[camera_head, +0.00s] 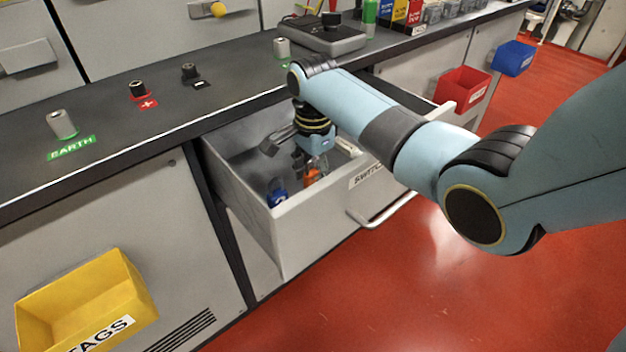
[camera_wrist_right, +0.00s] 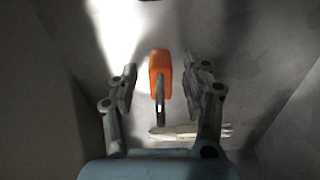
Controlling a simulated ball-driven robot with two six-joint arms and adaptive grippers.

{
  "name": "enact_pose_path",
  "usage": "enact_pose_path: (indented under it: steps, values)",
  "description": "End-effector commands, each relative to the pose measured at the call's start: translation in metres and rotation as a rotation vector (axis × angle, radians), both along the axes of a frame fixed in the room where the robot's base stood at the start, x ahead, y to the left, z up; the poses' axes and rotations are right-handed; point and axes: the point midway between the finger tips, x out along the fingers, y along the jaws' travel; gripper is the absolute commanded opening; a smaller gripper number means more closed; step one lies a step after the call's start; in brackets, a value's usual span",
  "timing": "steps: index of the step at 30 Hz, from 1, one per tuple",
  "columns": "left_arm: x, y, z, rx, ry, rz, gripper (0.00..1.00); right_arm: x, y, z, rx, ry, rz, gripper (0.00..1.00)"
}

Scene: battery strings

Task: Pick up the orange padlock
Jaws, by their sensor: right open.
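The orange padlock (camera_head: 311,177) lies inside the open grey drawer (camera_head: 290,222). In the right wrist view the padlock (camera_wrist_right: 160,70) shows its orange body, with the dark shackle toward my gripper. My right gripper (camera_wrist_right: 158,88) is open, with one finger on each side of the padlock and a visible gap on both sides. In the head view my right gripper (camera_head: 314,165) reaches down into the drawer, partly hidden by my own arm. My left gripper is not in view.
A blue item (camera_head: 277,192) lies in the drawer left of the padlock. A pale slender item (camera_wrist_right: 190,132) lies near the shackle. The drawer walls are close around my gripper. A yellow bin (camera_head: 75,300) hangs at front left; red (camera_head: 462,90) and blue (camera_head: 513,58) bins hang at right.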

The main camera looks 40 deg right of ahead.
Motion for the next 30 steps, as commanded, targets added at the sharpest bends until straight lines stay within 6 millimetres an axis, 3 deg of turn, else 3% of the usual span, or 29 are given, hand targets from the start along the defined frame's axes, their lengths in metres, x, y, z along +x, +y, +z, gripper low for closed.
enact_pose_path:
  steps: [5,15,25,30]
  values:
    - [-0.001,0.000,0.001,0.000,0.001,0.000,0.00,0.000,0.000,0.001,0.000,-0.001,0.000,0.45]
    - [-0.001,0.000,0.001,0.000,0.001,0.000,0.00,0.000,0.000,0.001,0.000,-0.001,0.000,0.01]
    - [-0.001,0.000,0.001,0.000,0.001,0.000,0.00,0.001,0.000,0.003,0.000,-0.002,0.000,0.00]
    - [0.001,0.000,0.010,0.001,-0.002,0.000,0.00,0.002,0.000,0.027,0.000,-0.006,0.000,0.00]
